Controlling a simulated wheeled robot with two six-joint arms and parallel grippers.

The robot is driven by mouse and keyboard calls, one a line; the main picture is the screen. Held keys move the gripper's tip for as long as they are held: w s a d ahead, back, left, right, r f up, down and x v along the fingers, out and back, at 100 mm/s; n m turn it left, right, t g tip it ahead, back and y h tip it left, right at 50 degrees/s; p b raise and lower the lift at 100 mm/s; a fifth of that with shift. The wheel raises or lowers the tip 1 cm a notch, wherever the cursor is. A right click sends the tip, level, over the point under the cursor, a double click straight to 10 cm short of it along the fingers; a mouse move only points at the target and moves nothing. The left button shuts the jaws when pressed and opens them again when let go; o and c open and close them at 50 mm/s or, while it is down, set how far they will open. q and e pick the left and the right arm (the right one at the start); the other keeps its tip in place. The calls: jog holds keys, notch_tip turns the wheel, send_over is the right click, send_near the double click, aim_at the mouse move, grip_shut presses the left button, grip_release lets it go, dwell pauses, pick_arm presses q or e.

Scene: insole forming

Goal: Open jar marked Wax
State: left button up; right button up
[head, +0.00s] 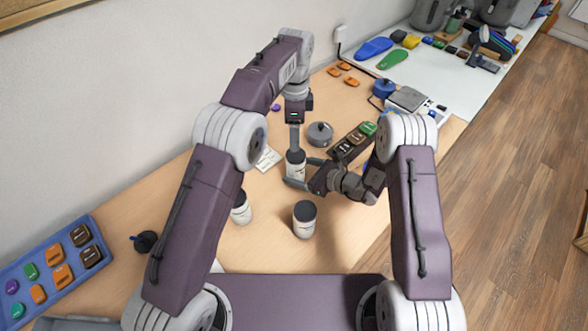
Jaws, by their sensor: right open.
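Three white jars with dark lids stand on the wooden table. One jar (296,168) is farther back, between my grippers; the others stand nearer, at the left (241,209) and at the middle (304,222). Their labels are too small to read, so I cannot tell which says Wax. My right gripper (303,174) is open, its fingers reaching from the right around the back jar's body. My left gripper (295,147) points down from above at that jar's lid. Its fingers show edge-on, so I cannot tell if they are open or shut, or whether they touch the lid.
A blue tray (20,277) with coloured pieces lies at the left, near a small dark pot (146,241). Behind the jars are a grey round pot (320,134) and a dark tray (349,146) of pieces. Blue (374,48) and green (392,59) insoles lie farther back.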

aim_at(296, 154)
pick_arm(q)
jog(key=shift+d, duration=0.1)
pick_arm(e)
jog(key=shift+w+a+f, duration=0.2)
jog(key=shift+w+a, duration=0.1)
jog(key=shift+a, duration=0.1)
pick_arm(q)
jog(key=shift+s+d+r, duration=0.1)
jog(key=shift+s+d, duration=0.1)
pick_arm(e)
jog(key=shift+w+a+f, duration=0.1)
grip_shut()
pick_arm(q)
jog(key=m, duration=0.7)
jog(key=shift+a, duration=0.1)
jog(key=m, duration=0.6)
jog(key=shift+m, duration=0.3)
notch_tip(296, 154, down, 8)
jog(key=shift+f, duration=0.1)
